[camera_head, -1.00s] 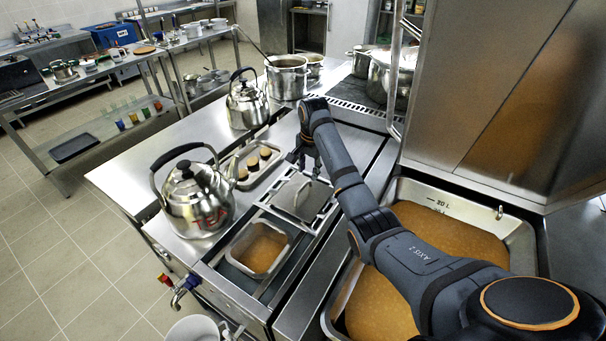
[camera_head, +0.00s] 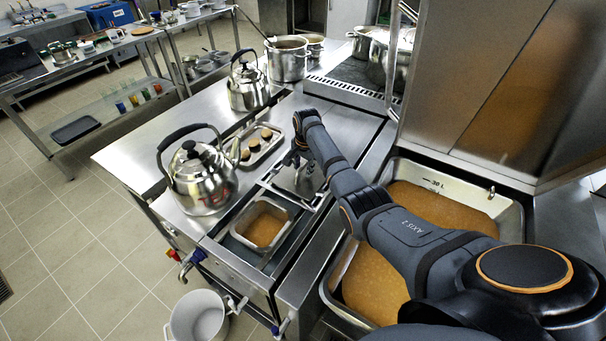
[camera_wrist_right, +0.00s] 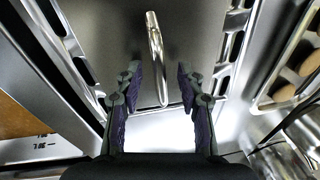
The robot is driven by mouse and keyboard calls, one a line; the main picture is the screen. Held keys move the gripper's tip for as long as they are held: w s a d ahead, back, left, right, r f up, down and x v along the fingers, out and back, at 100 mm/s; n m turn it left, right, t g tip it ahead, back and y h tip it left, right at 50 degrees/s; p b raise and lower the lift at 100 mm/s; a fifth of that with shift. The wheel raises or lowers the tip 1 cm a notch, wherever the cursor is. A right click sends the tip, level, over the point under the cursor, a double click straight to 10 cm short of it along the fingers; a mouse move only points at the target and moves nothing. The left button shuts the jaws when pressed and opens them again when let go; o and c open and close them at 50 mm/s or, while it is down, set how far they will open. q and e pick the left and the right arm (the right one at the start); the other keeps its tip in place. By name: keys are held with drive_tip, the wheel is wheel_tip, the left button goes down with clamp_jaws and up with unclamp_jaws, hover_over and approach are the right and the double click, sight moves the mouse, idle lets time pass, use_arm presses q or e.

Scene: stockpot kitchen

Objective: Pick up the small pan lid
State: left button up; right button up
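The small pan lid (camera_head: 287,179) is a flat steel lid on the metal frame behind the open pan of orange-brown food (camera_head: 262,224). My right gripper (camera_head: 303,168) is over it in the head view and covers part of it. In the right wrist view my right gripper (camera_wrist_right: 160,75) is open, with one finger on each side of the lid's bar handle (camera_wrist_right: 156,50). No clear contact between fingers and handle shows. The lid's surface (camera_wrist_right: 195,35) fills the middle of that view. My left gripper is not in view.
Two kettles (camera_head: 201,185) (camera_head: 247,89) stand left of the lid. A large pan of orange-brown food (camera_head: 435,208) is under my right arm. A white bucket (camera_head: 198,318) is on the floor.

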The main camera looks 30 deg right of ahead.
drive_tip(key=shift+w+d+f, duration=0.1)
drive_tip(key=shift+w+f, duration=0.05)
drive_tip(key=shift+f, duration=0.25)
drive_tip(key=shift+r, duration=0.1)
drive_tip(key=c, duration=0.4)
clamp_jaws()
